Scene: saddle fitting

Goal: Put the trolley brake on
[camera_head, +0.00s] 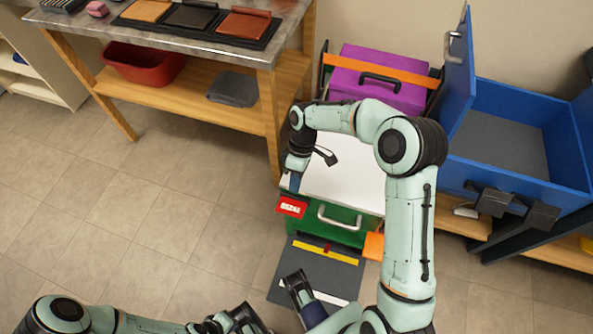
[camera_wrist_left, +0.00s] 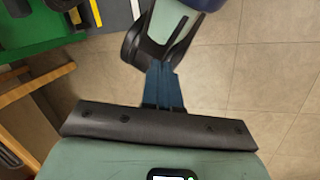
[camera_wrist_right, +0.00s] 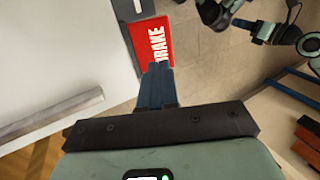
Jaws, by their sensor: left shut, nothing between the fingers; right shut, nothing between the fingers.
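The trolley (camera_head: 345,175) has a white top, a green front and a silver handle (camera_head: 342,218). A red brake plate (camera_head: 291,208) sticks out at its front left corner; in the right wrist view the plate (camera_wrist_right: 155,42) reads "BRAKE". My right gripper (camera_head: 296,184) points down just above the plate, its fingers (camera_wrist_right: 157,72) shut and empty. In that view the fingertips overlap the plate's near end; whether they touch it I cannot tell. My left gripper (camera_wrist_left: 163,72) is shut and empty, low and away from the plate, with green trolley parts at the top left of its view.
A dark floor mat (camera_head: 290,262) with yellow and white stripes lies before the trolley. A workbench (camera_head: 215,52) with a red bin (camera_head: 145,65) below stands left. A purple case (camera_head: 375,80) is behind, and an open blue box (camera_head: 510,140) stands right. The left floor is clear.

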